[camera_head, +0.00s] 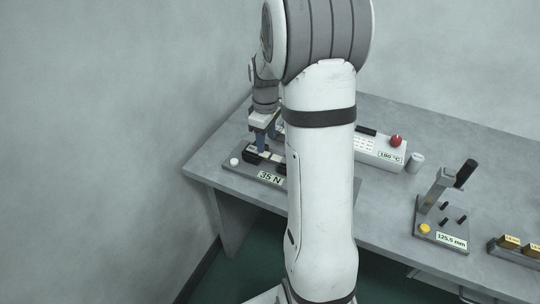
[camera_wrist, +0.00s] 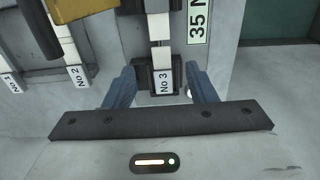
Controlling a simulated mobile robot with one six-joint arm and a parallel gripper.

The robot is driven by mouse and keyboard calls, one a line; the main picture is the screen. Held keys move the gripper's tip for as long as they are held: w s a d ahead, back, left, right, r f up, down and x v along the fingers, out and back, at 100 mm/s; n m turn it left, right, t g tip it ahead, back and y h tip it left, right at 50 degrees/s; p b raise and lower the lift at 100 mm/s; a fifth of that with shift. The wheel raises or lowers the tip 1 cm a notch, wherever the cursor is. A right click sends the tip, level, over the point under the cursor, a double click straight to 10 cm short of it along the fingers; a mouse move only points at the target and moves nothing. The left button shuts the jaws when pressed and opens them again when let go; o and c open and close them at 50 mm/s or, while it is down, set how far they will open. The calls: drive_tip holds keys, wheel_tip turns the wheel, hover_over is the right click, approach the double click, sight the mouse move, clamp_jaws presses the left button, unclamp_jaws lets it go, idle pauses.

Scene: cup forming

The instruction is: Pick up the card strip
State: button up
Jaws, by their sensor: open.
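In the wrist view, my gripper (camera_wrist: 162,82) is open, with one blue finger on each side of a black block bearing a white "No 3" label (camera_wrist: 164,84). The fingers look apart from it. A narrow white piece (camera_wrist: 158,27) runs up from this block. I cannot tell for sure which piece is the card strip. In the head view, my gripper (camera_head: 262,142) points down over the grey plate marked "35 N" (camera_head: 250,173) at the table's left end. My arm hides part of this plate.
A white box (camera_head: 382,152) with a red knob (camera_head: 396,141) and a grey cylinder (camera_head: 414,162) stand behind. A lever fixture marked "125.5 mm" (camera_head: 452,241) and a tray with yellow blocks (camera_head: 510,242) are to the right. Labels "No 1" (camera_wrist: 10,84) and "No 2" (camera_wrist: 77,76) are left in the wrist view.

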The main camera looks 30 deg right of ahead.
sight(266, 153)
wheel_tip(266, 153, down, 4)
drive_tip(key=shift+f, duration=0.25)
drive_tip(key=shift+a, duration=0.1)
drive_tip(key=shift+c, duration=0.2)
drive_tip(key=c, duration=1)
